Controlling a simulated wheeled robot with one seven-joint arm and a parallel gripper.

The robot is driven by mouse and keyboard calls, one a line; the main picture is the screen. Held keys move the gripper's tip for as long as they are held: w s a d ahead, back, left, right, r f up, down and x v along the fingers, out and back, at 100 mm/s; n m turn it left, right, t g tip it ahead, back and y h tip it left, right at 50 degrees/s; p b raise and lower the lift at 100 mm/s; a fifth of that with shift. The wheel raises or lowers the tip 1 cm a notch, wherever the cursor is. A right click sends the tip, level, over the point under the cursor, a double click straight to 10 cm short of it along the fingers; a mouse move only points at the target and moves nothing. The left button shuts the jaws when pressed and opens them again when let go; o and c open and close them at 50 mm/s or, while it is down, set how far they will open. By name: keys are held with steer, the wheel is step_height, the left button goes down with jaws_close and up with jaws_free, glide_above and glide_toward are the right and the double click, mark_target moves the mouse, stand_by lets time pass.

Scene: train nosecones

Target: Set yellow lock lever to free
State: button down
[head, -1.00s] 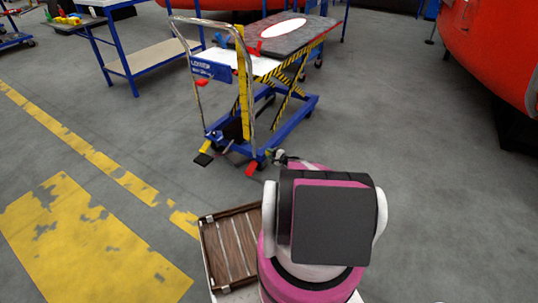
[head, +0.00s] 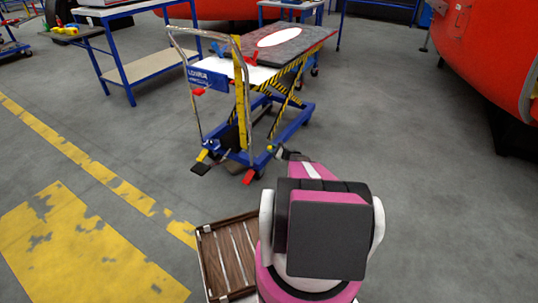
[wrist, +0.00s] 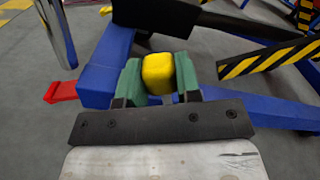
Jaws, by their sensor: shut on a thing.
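The yellow lock lever (wrist: 158,73) shows in the wrist view as a rounded yellow block, with the blue frame of the lift trolley behind and beside it. My gripper (wrist: 160,82) has its two green fingers shut on the yellow block, one on each side. In the head view my gripper (head: 277,151) is at the low right corner of the trolley's blue base (head: 290,122). A small bit of yellow shows at its tip there. The lever's mounting is hidden behind the fingers.
A red pedal (wrist: 62,92) sticks out left of the gripper. A yellow pedal (head: 203,155) is farther left. The trolley carries a grey part (head: 300,40). A wooden crate (head: 225,250) lies near my base. Open floor lies to the right.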

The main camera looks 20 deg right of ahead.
steer(key=shift+w+d+r+m, duration=0.15)
steer(key=shift+w+d+m, duration=0.35)
steer(key=shift+d+m, duration=0.3)
steer(key=shift+w+d+r+m, duration=0.2)
steer(key=shift+w+d+m, duration=0.35)
steer(key=shift+m, duration=0.45)
steer(key=shift+w+d+r+m, duration=0.15)
steer(key=shift+w+d+m, duration=0.3)
steer(key=shift+d+m, duration=0.35)
steer(key=c, duration=0.8)
jaws_free()
steer(key=v, duration=1)
steer(key=shift+s+d, duration=0.2)
steer(key=shift+s, duration=0.1)
